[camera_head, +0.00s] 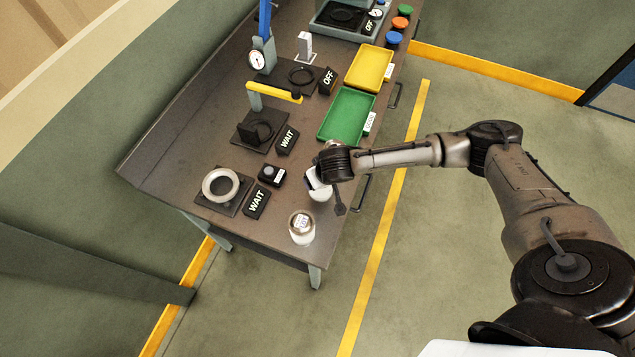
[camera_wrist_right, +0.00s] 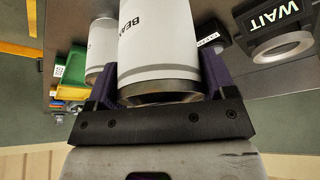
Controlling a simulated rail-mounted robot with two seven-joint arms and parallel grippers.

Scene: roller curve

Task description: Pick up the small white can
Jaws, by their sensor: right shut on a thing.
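A white can (camera_head: 319,191) with dark lettering is held by my right gripper (camera_head: 318,175) near the front edge of the workbench. In the right wrist view the can (camera_wrist_right: 158,45) fills the space between the two purple fingers of my right gripper (camera_wrist_right: 160,88). Its metal rim is close to the palm, and only part of its lettering shows. The fingers are shut on its sides. I cannot tell from the head view whether it touches the bench. My left gripper is not in view.
A white jar (camera_head: 302,228) stands at the bench's near corner. Another white can (camera_wrist_right: 101,45) stands beside the held one. A green tray (camera_head: 347,116), yellow tray (camera_head: 369,67), black WAIT signs (camera_head: 257,202) and a ring fixture (camera_head: 221,186) are nearby.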

